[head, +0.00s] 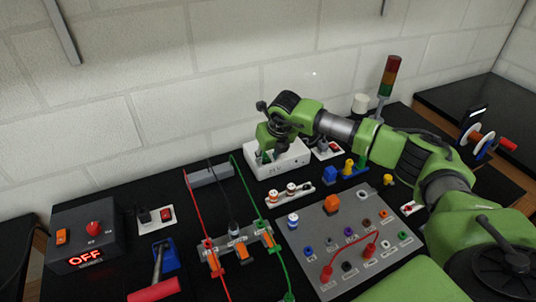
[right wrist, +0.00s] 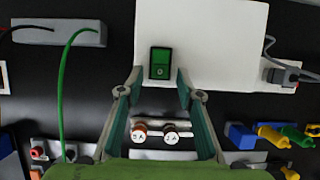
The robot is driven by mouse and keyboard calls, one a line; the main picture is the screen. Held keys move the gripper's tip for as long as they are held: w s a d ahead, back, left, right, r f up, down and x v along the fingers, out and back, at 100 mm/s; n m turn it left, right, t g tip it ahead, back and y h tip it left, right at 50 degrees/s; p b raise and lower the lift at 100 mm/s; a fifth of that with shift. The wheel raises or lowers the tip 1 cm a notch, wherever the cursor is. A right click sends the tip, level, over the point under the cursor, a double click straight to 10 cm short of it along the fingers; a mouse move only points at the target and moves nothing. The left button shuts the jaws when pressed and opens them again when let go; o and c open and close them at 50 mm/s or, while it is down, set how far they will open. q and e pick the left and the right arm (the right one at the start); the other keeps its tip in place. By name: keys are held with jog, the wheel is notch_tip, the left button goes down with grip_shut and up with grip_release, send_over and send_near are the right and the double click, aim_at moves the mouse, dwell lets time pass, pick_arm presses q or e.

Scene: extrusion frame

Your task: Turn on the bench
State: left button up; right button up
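A dark box (head: 86,240) at the left of the black bench top carries an orange switch (head: 61,237), a red knob (head: 93,228) and a display (head: 86,257) reading OFF. A white box (head: 286,160) stands at the back, by the wall. In the right wrist view, the white box (right wrist: 215,45) carries a green rocker switch (right wrist: 160,62). My right gripper (head: 264,158) is over the left part of the white box. In the right wrist view its open fingers (right wrist: 160,85) point at the switch, one on each side, with nothing between them. Contact cannot be told. My left gripper is not in view.
A grey panel (head: 311,236) with coloured sockets and red leads lies front right. Red and green cables run from a grey bar (head: 210,174) to a terminal block (head: 235,248). Two labelled cylinders (right wrist: 154,133) sit near my gripper. A signal tower (head: 388,76) stands back right.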

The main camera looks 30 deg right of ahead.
grip_shut()
jog(key=shift+w, duration=0.1)
jog(key=shift+w+r+g+b, duration=0.25)
jog(key=shift+g+b, duration=0.35)
jog(key=shift+g, duration=0.3)
jog(key=shift+w+r+g+b, duration=0.15)
jog(key=shift+g+b, duration=0.25)
jog(key=shift+g, duration=0.3)
